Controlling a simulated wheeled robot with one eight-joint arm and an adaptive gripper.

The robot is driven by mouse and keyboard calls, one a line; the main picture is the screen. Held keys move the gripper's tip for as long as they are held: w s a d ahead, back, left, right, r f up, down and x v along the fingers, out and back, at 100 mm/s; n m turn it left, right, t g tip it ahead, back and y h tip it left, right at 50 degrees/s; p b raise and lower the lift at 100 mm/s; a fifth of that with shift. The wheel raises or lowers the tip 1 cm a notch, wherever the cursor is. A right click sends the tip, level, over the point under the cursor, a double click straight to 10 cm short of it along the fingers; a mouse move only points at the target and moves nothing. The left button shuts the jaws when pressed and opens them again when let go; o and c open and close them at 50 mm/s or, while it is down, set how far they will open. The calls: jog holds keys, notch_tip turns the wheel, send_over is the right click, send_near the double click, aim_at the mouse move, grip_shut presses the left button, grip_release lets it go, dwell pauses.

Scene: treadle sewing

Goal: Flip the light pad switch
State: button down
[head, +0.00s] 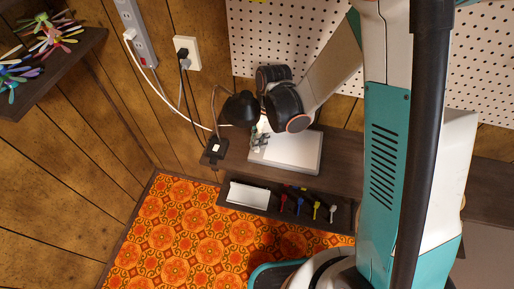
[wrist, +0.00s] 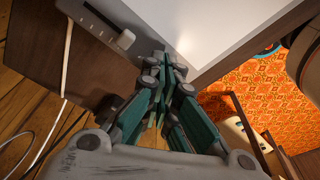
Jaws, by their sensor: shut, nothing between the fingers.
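The light pad (head: 291,152) is a pale flat slab on the dark wooden table, below my arm in the head view. In the wrist view its white surface (wrist: 215,28) fills the top, with a grey border. Its switch (wrist: 124,39) is a small light knob at the end of a slot in that border, at the upper left. My gripper (wrist: 166,62) is shut and empty, its fingertips at the pad's near edge, right of and slightly below the knob. I cannot tell whether they touch the pad. In the head view my gripper (head: 259,139) is small, at the pad's left end.
A black desk lamp (head: 240,108) stands beside the pad, close to my arm. White cables (wrist: 62,75) run left of the pad. An open drawer (head: 270,211) in front holds a white item and several coloured tools. A pegboard (head: 290,40) is behind.

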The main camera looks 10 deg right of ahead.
jog(key=shift+f, duration=0.15)
jog(key=shift+r+p, duration=2.1)
jog(key=shift+r, duration=1.45)
